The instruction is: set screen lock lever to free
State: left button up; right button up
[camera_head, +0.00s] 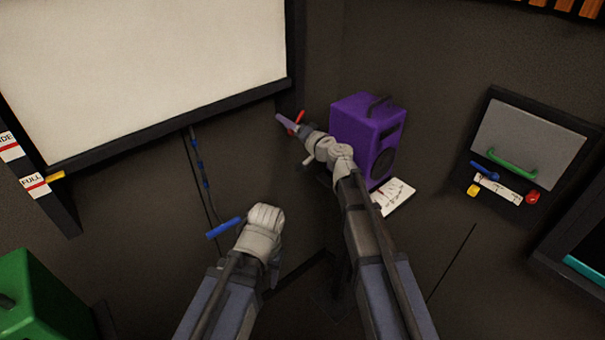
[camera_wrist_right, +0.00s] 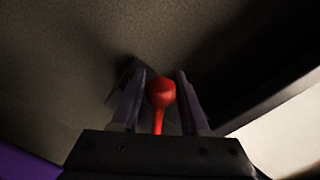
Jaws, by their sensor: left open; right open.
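A red lever (camera_head: 300,116) with a round knob sits at the lower right corner of the screen frame, partly hidden by my right gripper. In the right wrist view, the red knob (camera_wrist_right: 161,92) on its thin stem lies between the two fingers, with a gap on each side. My right gripper (camera_head: 290,124) is open around the lever, not shut on it. The lever's base and any marking by it cannot be made out. My left gripper (camera_head: 265,218) is lower, just right of a blue handle (camera_head: 223,228); its fingers are mostly hidden.
The white screen (camera_head: 145,70) has a dark frame. Its left post carries a FULL label (camera_head: 35,184) and a yellow pointer (camera_head: 55,175). A purple speaker (camera_head: 358,130) stands close right of my right arm, with a paper (camera_head: 398,197) beside it. A grey panel (camera_head: 525,140) is farther right.

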jog(key=s+d+r+m+p, duration=0.3)
jog(key=s+d+m+p, duration=0.1)
jog(key=s+m, duration=0.3)
jog(key=s+d+f+n+g+h+b, duration=0.1)
jog(key=s+f+n+g+h, duration=0.5)
jog(key=s+f, duration=1.3)
jog(key=shift+s+d+f+n+g, duration=0.2)
jog(key=shift+d+f+n+g, duration=0.35)
jog(key=shift+n+g, duration=2.1)
jog(key=shift+m+g, duration=0.35)
